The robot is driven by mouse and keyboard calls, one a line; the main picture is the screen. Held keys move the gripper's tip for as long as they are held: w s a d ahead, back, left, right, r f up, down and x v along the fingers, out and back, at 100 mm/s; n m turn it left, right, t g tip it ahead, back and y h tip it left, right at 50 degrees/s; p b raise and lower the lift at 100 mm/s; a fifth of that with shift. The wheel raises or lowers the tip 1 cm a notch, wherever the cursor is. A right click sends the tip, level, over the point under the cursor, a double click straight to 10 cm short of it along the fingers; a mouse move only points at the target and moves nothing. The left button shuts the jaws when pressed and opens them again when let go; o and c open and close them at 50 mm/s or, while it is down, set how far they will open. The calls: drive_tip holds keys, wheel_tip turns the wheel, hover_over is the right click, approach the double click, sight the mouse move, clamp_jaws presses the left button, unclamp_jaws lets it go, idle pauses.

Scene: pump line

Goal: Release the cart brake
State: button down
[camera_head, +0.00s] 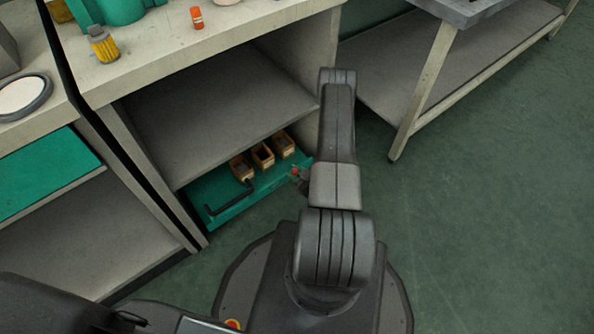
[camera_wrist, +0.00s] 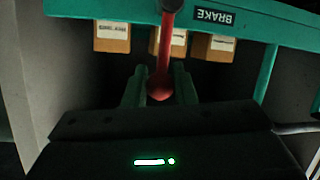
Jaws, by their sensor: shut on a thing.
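The teal cart (camera_head: 230,208) sits low under the bench shelf, with a dark handle (camera_head: 228,200) at its front left. In the wrist view its teal edge (camera_wrist: 290,38) carries a black label reading BRAKE (camera_wrist: 213,17). A red brake lever (camera_wrist: 178,48) with a dark pivot at the top hangs beside the label and ends in a red knob. My gripper (camera_wrist: 160,82) is shut on the lever near its knob. In the head view my gripper (camera_head: 300,178) is at the cart's right end, mostly hidden by my arm; only a small red spot shows there.
Several small orange bins (camera_head: 262,155) stand on the cart. Another table (camera_head: 430,85) stands at the upper right. The green floor at right is clear.

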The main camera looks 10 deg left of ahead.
drive_tip(key=shift+s+a, duration=0.1)
idle(0.4)
drive_tip(key=c, duration=1.2)
unclamp_jaws()
drive_tip(key=shift+c, duration=0.2)
drive_tip(key=p+v, duration=0.3)
drive_tip(key=v, duration=1)
drive_tip(key=shift+s+d+p, duration=0.25)
drive_tip(key=shift+p, duration=0.15)
drive_tip(key=shift+w+a, duration=0.1)
drive_tip(key=shift+b+x, duration=1.8)
drive_tip(key=shift+x, duration=4.65)
drive_tip(key=shift+r, duration=0.1)
